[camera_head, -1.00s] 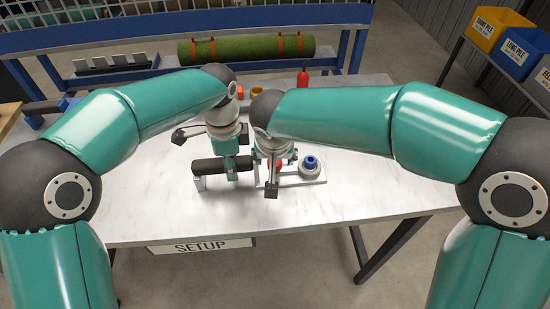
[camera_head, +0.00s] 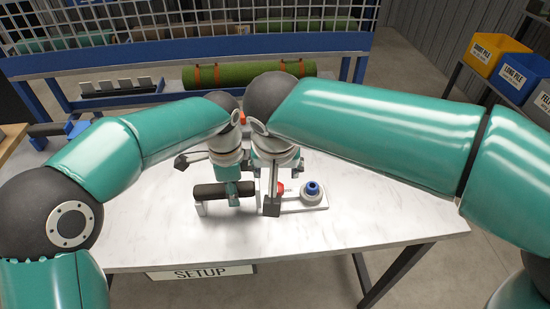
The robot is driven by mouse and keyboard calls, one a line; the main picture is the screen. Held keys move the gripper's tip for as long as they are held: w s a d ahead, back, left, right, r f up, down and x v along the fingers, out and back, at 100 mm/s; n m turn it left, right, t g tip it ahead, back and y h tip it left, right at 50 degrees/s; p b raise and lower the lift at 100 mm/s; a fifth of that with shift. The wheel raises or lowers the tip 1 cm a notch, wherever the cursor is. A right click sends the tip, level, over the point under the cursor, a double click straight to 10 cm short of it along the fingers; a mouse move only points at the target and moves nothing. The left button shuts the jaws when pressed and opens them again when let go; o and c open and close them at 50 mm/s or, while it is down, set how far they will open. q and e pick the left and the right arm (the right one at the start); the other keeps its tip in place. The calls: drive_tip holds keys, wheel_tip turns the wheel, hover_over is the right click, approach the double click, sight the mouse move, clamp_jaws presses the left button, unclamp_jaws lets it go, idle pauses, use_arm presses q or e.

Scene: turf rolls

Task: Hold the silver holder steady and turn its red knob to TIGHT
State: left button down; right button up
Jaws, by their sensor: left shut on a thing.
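The silver holder (camera_head: 318,202) lies on the white bench, with a dark roller (camera_head: 208,190) across its left part. A blue knob (camera_head: 312,188) on a round silver base stands at its right end. The red knob (camera_head: 281,189) shows just left of the blue one, partly hidden by my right gripper. My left gripper (camera_head: 232,194) is shut on the dark roller from above. My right gripper (camera_head: 272,192) points down close beside the red knob. Its fingers are partly hidden, so I cannot tell its opening or whether it touches the knob. No TIGHT mark is readable.
Yellow and blue bins (camera_head: 500,73) stand at the right. A SETUP sign (camera_head: 200,271) hangs at the bench front. The bench's right side is clear.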

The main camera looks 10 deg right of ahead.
use_arm(q)
drive_tip(key=c, duration=0.7)
unclamp_jaws()
